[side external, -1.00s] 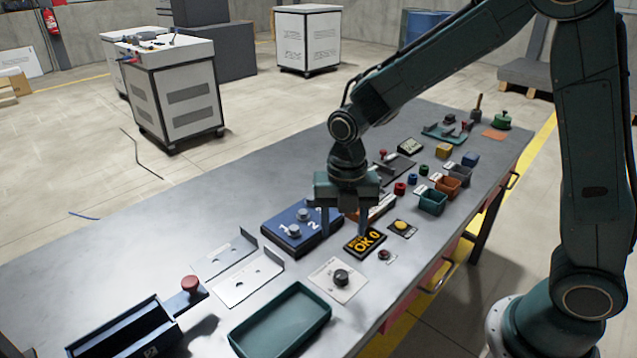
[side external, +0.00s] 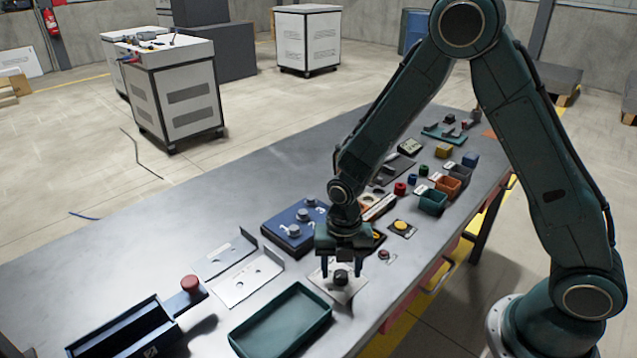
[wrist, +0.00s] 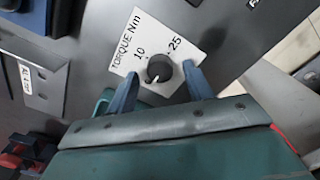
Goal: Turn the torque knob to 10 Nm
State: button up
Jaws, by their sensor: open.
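The torque knob (side external: 341,278) is a small dark round knob on a white plate (side external: 350,292) on the bench. In the wrist view the knob (wrist: 159,69) sits on the plate (wrist: 185,30) marked TORQUE Nm, with 10 and 25 printed around it. A white pointer line on the knob faces its lower side, away from both numbers. My gripper (side external: 341,271) is open over the plate, with its fingers on either side of the knob. In the wrist view my gripper's blue fingers (wrist: 160,78) flank the knob with gaps on both sides.
A blue block with several grey knobs (side external: 290,240) stands behind left of the plate. A green tray (side external: 240,340) lies in front left. A small red button (side external: 384,254) and a yellow button (side external: 401,226) are to the right.

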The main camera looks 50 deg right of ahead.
jog(key=shift+f, duration=0.5)
jog(key=shift+c, duration=0.4)
jog(key=c, duration=0.9)
